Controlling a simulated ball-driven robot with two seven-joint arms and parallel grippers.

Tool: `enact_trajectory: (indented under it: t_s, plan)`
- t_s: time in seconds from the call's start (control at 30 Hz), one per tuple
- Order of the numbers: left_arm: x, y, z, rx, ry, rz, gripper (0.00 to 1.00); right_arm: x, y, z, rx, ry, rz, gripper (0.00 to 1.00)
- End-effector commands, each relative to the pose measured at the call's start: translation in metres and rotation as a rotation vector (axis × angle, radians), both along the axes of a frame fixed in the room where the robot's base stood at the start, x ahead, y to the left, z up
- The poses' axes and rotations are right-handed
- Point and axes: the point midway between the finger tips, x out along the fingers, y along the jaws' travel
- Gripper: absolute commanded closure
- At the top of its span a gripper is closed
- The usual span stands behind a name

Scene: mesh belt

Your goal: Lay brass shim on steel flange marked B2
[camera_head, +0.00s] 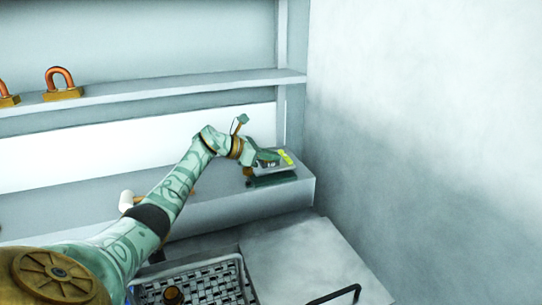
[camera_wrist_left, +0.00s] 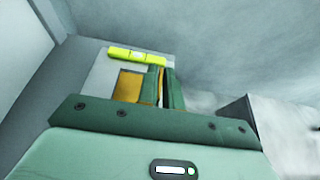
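My left gripper (camera_head: 262,158) is at the right end of the lower ledge, over a flat grey piece with a bright yellow strip (camera_head: 286,157). In the left wrist view the fingers (camera_wrist_left: 163,88) stand close together, with a thin pale sliver between them. What they hold, if anything, cannot be made out. A brass-coloured flat patch (camera_wrist_left: 129,86) shows left of the fingers, against the grey piece (camera_wrist_left: 101,78); it may be the shim. The grey piece may be the flange, but no B2 mark is readable. My right gripper is not in view.
Padlock-like blocks with copper shackles (camera_head: 62,92) stand on the upper shelf (camera_head: 160,86). A white rounded object (camera_head: 127,201) is by the lower ledge (camera_head: 240,207). A wall closes the right side.

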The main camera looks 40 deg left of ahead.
Motion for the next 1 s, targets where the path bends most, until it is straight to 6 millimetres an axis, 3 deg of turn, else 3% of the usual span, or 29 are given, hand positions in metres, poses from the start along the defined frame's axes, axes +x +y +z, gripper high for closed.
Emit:
enact_trajectory:
  t_s: [0.33,0.5,0.57,0.8,1.0]
  plan:
    - [0.000,0.000,0.003,0.000,-0.001,0.000,0.75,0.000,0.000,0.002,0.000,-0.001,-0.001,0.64]
    - [0.000,0.000,0.021,-0.002,-0.004,0.000,0.75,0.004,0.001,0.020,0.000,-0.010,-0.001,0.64]
    - [-0.013,0.009,0.020,0.005,0.000,0.003,0.75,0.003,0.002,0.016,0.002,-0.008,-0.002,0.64]
    - [-0.063,0.033,0.041,0.006,0.005,0.000,0.75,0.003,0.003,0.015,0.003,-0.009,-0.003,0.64]
    - [-0.091,0.047,0.054,0.002,0.002,0.001,0.75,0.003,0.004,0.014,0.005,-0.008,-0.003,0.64]
